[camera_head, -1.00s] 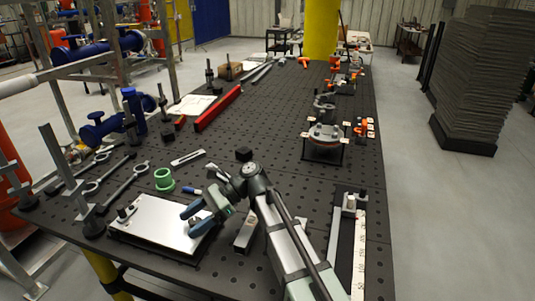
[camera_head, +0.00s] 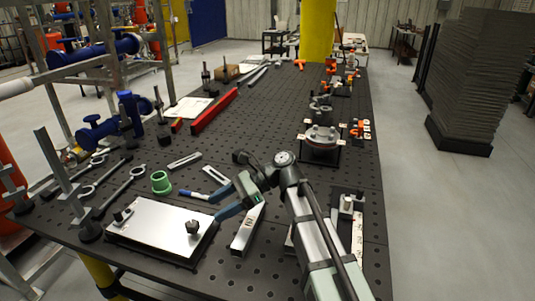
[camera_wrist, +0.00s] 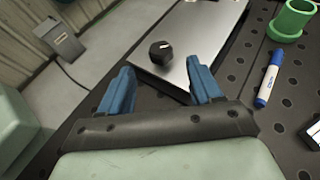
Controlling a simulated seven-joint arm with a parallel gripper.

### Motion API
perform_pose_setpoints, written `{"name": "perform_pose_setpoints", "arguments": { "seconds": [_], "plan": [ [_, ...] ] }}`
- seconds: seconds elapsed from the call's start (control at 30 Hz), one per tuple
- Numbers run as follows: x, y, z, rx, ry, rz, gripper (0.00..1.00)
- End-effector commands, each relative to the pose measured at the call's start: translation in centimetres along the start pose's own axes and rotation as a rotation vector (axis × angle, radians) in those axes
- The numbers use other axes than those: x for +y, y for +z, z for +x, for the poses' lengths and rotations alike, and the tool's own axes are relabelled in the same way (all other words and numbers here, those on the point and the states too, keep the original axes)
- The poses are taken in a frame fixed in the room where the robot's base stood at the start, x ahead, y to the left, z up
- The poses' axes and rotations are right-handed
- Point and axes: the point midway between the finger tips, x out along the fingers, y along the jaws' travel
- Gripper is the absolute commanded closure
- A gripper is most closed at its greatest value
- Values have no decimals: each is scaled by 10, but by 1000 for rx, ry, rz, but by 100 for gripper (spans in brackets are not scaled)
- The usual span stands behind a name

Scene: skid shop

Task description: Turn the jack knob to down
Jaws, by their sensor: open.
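A silver plate (camera_head: 160,226) on a dark base lies at the table's front left. A dark round knob (camera_head: 193,227) stands near its right edge; another dark fitting (camera_head: 121,216) stands at its left end. I cannot tell which is the jack knob. In the wrist view a black knob (camera_wrist: 160,52), with a white pointer line toward the upper right, stands on the silver plate (camera_wrist: 215,25). My gripper (camera_head: 220,204) is open and empty, right of the plate. In the wrist view its blue fingers (camera_wrist: 160,68) are spread, with the knob beyond them and apart from them.
A metal bar (camera_head: 247,229) lies right of my gripper. Wrenches (camera_head: 125,186) lie at left. The table's middle is mostly clear.

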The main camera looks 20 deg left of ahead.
Motion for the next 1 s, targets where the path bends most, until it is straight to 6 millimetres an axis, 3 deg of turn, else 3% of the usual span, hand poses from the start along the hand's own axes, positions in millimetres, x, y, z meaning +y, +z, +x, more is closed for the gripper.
{"name": "perform_pose_setpoints", "arguments": {
  "seconds": [0.2, 0.37, 0.67, 1.0],
  "plan": [
    [-1, 0, -30, 0, -1, -1, 36],
    [-3, -1, -43, 6, -13, 18, 36],
    [-32, -26, -47, 119, -161, 168, 36],
    [-72, -52, -72, 298, -335, 246, 36]
  ]
}}
